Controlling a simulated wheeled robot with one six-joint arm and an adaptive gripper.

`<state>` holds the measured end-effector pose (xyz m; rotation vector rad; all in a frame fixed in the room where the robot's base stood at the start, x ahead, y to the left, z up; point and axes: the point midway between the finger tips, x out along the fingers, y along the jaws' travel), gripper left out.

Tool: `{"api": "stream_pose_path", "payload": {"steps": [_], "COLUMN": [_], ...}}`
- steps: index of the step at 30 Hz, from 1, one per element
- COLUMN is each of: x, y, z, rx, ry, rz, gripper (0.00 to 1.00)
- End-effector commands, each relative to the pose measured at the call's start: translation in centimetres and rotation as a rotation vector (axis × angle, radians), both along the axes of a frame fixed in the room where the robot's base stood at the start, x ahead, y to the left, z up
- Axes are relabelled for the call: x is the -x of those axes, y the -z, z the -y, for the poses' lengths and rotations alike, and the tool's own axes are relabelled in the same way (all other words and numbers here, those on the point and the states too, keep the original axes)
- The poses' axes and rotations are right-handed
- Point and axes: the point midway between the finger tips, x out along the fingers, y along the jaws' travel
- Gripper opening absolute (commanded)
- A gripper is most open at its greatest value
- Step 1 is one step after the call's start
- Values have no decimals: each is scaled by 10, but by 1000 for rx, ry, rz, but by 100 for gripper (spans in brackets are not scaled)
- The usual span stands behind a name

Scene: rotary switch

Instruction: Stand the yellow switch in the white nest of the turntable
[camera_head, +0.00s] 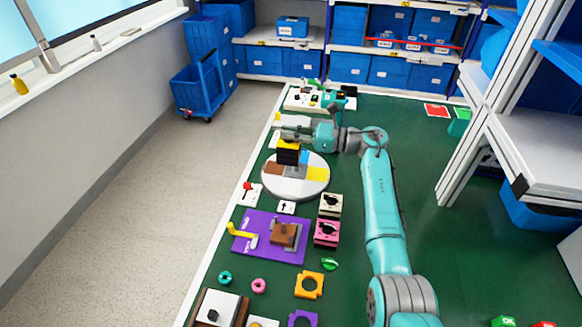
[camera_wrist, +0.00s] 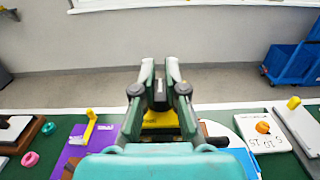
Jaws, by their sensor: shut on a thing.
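The yellow switch (camera_head: 289,145), with a yellow top and black body, is held upright in my gripper (camera_head: 292,134). In the wrist view a yellow part of the switch (camera_wrist: 160,119) shows between the fingers of my gripper (camera_wrist: 161,75). The switch hangs over the back left of the round white turntable (camera_head: 300,193). The turntable carries brown, blue and yellow areas and a grey piece near its middle. I cannot make out the white nest, and whether the switch touches the turntable cannot be told.
In front of the turntable are a purple board (camera_head: 270,256) with a yellow handle (camera_head: 242,231), a cream block (camera_head: 330,205) and a pink block (camera_head: 326,233). A red-knobbed lever (camera_head: 248,190) stands left. Open green tabletop (camera_head: 450,250) lies right of my arm.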

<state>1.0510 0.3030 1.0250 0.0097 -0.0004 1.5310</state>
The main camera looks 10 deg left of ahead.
Motion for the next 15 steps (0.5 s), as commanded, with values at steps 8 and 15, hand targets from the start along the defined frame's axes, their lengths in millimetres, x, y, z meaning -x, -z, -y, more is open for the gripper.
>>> {"api": "stream_pose_path", "payload": {"steps": [8, 15], "x": [0, 0], "y": [61, 84], "z": [0, 0], "rx": [0, -1], "ry": [1, 1], "rz": [-4, 1], "gripper": [0, 0]}}
